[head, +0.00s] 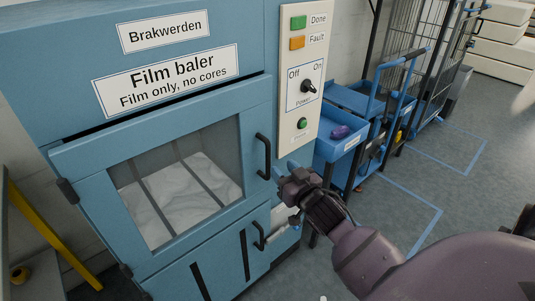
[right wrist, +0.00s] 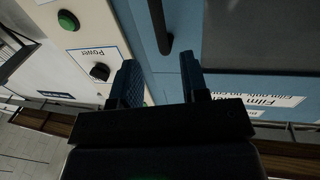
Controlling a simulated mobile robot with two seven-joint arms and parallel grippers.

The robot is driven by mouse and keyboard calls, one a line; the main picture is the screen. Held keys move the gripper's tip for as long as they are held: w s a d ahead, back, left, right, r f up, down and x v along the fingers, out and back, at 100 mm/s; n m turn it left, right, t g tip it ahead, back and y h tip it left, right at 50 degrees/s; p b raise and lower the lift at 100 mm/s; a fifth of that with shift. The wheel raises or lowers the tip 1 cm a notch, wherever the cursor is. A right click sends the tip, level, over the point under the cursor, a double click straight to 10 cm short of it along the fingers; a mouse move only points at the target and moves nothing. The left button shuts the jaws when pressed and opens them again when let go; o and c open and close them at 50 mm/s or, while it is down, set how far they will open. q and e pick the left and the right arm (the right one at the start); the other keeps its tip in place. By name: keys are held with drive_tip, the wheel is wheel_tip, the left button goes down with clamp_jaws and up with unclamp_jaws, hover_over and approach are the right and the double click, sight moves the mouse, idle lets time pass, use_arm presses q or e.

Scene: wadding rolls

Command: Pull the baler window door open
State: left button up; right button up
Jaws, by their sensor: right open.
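The blue film baler (head: 150,75) stands at the left in the head view. Its window door (head: 95,170) has a blue frame, a clear pane showing white film behind bars, and dark hinges on the left. The door looks shut. Its upright black handle (head: 263,156) is on the right edge. My right gripper (head: 286,171) is just right of and below this handle, open and empty. In the right wrist view, the handle (right wrist: 161,28) lies ahead of the open gripper (right wrist: 159,72), roughly in line with the gap between the fingers, apparently not touching. My left gripper is not in view.
A control panel (head: 301,75) with a power knob stands right of the door. A lower door handle (head: 259,236) is below. A blue cart (head: 345,140) and a wire cage trolley (head: 420,50) stand to the right. Floor at the right is mostly clear.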

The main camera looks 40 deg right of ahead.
sight(269, 155)
drive_tip(key=w, duration=0.5)
drive_tip(key=w+d+b, duration=0.1)
drive_tip(key=w, duration=0.2)
drive_tip(key=shift+w, duration=0.2)
clamp_jaws()
